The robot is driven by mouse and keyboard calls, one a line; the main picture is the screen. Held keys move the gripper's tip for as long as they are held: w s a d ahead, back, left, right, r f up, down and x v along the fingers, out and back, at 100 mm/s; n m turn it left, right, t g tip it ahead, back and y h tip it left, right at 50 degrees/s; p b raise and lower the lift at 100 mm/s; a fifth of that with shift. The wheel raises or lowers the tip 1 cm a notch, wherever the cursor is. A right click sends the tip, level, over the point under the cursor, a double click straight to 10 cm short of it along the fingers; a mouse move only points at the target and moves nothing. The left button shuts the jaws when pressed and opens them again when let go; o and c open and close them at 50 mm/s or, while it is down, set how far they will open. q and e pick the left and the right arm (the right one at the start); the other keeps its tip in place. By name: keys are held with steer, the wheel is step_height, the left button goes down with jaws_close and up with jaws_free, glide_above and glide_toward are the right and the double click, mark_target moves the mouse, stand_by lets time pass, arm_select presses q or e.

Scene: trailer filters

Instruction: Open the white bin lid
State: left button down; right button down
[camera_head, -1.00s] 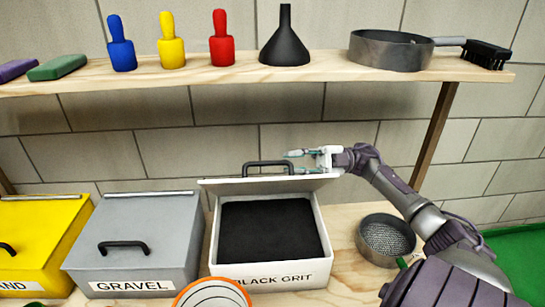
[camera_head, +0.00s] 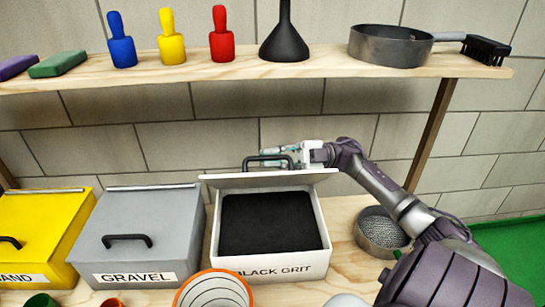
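The white bin (camera_head: 268,262), labelled BLACK GRIT and filled with black grit (camera_head: 270,222), stands on the lower wooden surface. Its white lid (camera_head: 230,182) is open, swung up at the back and seen nearly edge-on. The black lid handle (camera_head: 268,157) shows above the lid's edge. My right gripper (camera_head: 277,156) is at the handle, behind the lid edge, with its fingers pointing left. The handle and lid partly hide the fingers, so I cannot tell their gap or whether they touch. My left gripper is not in view.
A closed grey GRAVEL bin (camera_head: 135,250) and yellow bin (camera_head: 35,225) stand left. A round sieve (camera_head: 382,233) is right, near my forearm. An orange-rimmed round item (camera_head: 215,290) is in front. The upper shelf (camera_head: 250,73) holds tools.

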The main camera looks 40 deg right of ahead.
steer(key=shift+d+r, duration=0.1)
steer(key=shift+w+d+r, duration=0.25)
steer(key=shift+w+d, duration=0.05)
steer(key=shift+w, duration=0.1)
steer(key=w+d+r+m+t+b, duration=0.1)
steer(key=w+d+m+t+b, duration=0.2)
steer(key=w+d+m, duration=0.6)
steer(key=shift+w+r+m+t, duration=0.3)
steer(key=shift+w+m+t, duration=0.3)
steer(key=shift+w+t, duration=0.3)
steer(key=c, duration=1.5)
jaws_free()
steer(key=shift+s, duration=0.1)
